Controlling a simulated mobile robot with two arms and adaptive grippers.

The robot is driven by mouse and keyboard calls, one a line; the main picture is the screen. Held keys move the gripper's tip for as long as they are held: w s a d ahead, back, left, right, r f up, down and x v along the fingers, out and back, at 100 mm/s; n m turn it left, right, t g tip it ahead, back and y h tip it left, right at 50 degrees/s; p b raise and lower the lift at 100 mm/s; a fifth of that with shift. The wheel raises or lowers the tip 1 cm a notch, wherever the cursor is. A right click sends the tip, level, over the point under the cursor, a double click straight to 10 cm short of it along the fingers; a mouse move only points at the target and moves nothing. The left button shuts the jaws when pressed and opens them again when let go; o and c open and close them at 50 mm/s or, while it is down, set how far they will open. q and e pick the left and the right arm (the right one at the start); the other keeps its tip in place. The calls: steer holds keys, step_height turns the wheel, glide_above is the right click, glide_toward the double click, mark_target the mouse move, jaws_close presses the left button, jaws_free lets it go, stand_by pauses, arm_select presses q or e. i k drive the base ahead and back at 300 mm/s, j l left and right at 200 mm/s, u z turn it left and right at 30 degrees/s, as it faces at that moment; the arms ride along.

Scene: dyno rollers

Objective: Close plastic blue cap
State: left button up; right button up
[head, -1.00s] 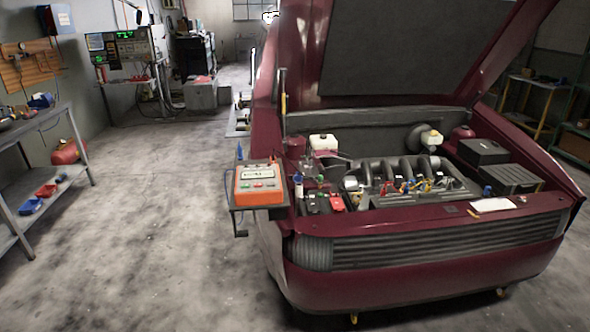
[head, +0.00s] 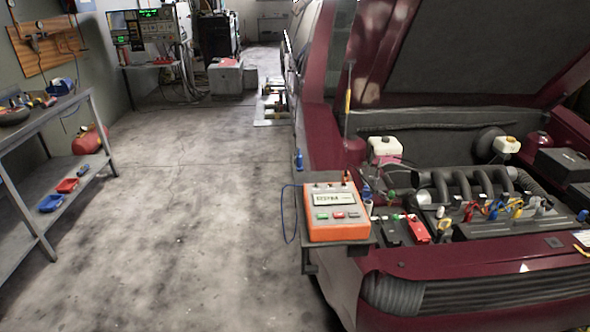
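A small blue part (head: 366,191), possibly a cap, sits above a small white piece beside the orange meter, at the left of the open engine bay. Another small blue piece (head: 583,216) stands at the right edge of the engine. Both are too small to tell which is the plastic cap, or whether it is open or closed. Neither of my grippers is in view.
The orange meter (head: 338,212) sits on a shelf at the corner of the maroon car (head: 480,270). A battery with a red cover (head: 419,230) is beside it. A workbench (head: 40,125) stands at left. The floor (head: 180,220) between bench and car is clear.

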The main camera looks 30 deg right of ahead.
mark_target(366, 194)
steer(key=i+j+u, duration=0.1)
steer(key=i+u, duration=0.2)
steer(key=i, duration=0.9)
steer(key=i+z, duration=0.5)
steer(key=i+j+z, duration=0.25)
steer(key=i+z, duration=0.25)
steer(key=k, duration=0.05)
